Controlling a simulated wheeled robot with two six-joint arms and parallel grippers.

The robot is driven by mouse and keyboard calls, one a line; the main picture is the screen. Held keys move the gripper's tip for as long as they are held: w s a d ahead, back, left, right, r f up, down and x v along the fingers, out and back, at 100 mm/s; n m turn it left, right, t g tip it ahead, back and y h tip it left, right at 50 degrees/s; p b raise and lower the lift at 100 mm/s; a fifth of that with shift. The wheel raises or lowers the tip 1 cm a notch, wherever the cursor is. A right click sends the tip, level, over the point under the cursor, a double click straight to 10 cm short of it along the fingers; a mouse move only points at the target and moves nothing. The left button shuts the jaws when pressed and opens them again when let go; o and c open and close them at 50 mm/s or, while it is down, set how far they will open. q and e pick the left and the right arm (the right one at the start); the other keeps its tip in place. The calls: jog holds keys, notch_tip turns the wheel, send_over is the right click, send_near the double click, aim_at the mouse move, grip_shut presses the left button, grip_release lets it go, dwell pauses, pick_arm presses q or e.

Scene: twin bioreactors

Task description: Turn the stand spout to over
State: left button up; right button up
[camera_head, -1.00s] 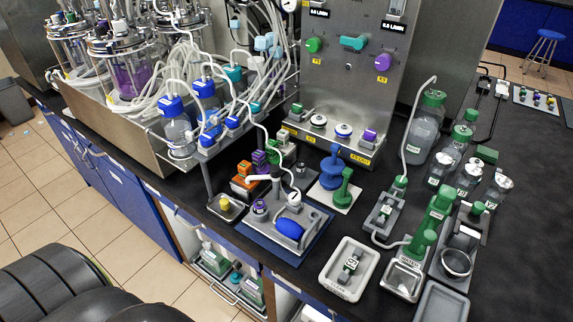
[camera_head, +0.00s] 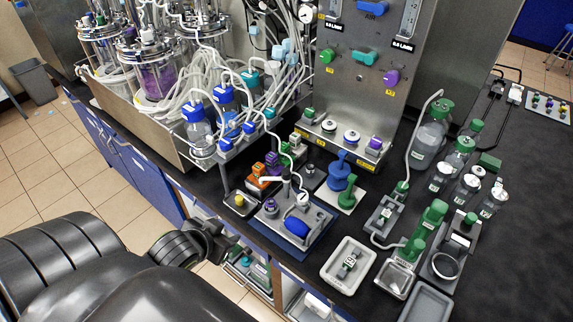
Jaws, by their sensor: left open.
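A grey stand (camera_head: 318,222) with a blue rounded part (camera_head: 297,227) sits on a dark blue mat near the front edge of the bench. A small round white gauge (camera_head: 303,199) is beside the post. My left gripper (camera_head: 222,243) is dark, open and empty. It is in front of the bench edge, to the lower left of the stand and apart from it. My right gripper is not in view.
A yellow-knobbed block (camera_head: 240,203) and orange and purple blocks (camera_head: 258,183) crowd the stand's left. A white tray (camera_head: 336,277) is to the right. Bottles on a shelf hang tubing above.

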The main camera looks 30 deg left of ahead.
pick_arm(q)
jog(key=w+r+m+t+h, duration=0.2)
jog(key=w+r+t+h, duration=0.3)
jog(key=r, duration=0.4)
jog(key=b, duration=0.2)
send_near(286, 172)
jog(key=x, duration=0.9)
jog(key=shift+w+f, duration=0.25)
jog(key=shift+w, duration=0.4)
grip_shut()
